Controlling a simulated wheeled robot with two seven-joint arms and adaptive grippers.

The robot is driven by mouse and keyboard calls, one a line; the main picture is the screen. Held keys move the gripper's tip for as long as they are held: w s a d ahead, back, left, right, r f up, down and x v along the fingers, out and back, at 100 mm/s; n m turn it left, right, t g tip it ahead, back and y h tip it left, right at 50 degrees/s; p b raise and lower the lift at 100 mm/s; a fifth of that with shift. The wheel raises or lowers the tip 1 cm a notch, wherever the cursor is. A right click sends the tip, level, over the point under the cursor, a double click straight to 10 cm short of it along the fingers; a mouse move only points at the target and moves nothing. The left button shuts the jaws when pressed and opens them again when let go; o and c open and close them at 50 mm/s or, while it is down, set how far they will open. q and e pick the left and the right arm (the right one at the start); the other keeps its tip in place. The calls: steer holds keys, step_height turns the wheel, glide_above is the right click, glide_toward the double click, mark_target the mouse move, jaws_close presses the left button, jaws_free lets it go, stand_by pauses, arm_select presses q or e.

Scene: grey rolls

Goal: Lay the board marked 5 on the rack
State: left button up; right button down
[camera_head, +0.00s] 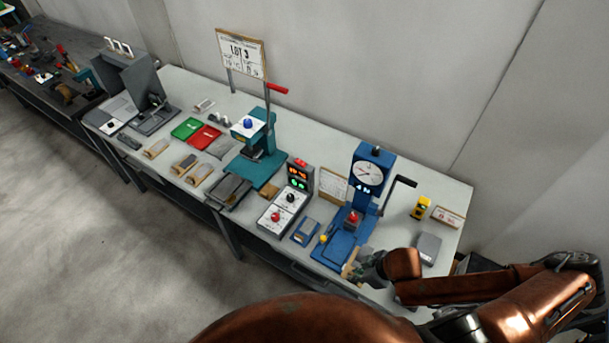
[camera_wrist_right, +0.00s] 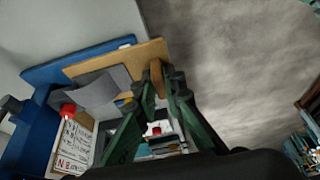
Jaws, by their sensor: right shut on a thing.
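My right gripper (camera_head: 368,267) is at the front of the blue dial press, low over the bench. In the right wrist view its green fingers (camera_wrist_right: 168,82) are shut on the edge of a tan board (camera_wrist_right: 150,52). A grey plate (camera_wrist_right: 100,92) lies against this board, beside the press's blue base. The board shows as a small tan strip in the head view (camera_head: 350,262), partly hidden by the gripper. No number 5 is readable on it. Several small tan-edged boards (camera_head: 157,149) lie on the left part of the bench. I cannot identify the rack for certain. My left gripper is out of view.
The blue dial press (camera_head: 367,183) with its black crank stands close to my right gripper. A grey block (camera_head: 428,248) lies right of the gripper. The front bench edge is near.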

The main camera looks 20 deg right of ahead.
steer(key=shift+w, duration=0.1)
steer(key=shift+w+f, duration=0.1)
steer(key=shift+w, duration=0.2)
steer(key=w+a+r+m+t+h+b, duration=0.15)
steer(key=w+m+b, duration=0.4)
steer(key=w, duration=0.75)
steer(key=w+a+r+m+h+b, duration=0.1)
steer(key=w+a+r+m+b, duration=0.1)
steer(key=w+a+r+b, duration=0.3)
step_height(320, 180, up, 2)
steer(key=w+b, duration=0.1)
steer(key=w, duration=0.1)
steer(key=shift+w+m+b, duration=0.3)
steer(key=shift+m+b, duration=0.05)
steer(key=shift+b, duration=0.05)
steer(key=shift+a+r+g+h, duration=0.1)
steer(key=shift+a+g+h, duration=0.1)
steer(key=shift+g+h, duration=0.05)
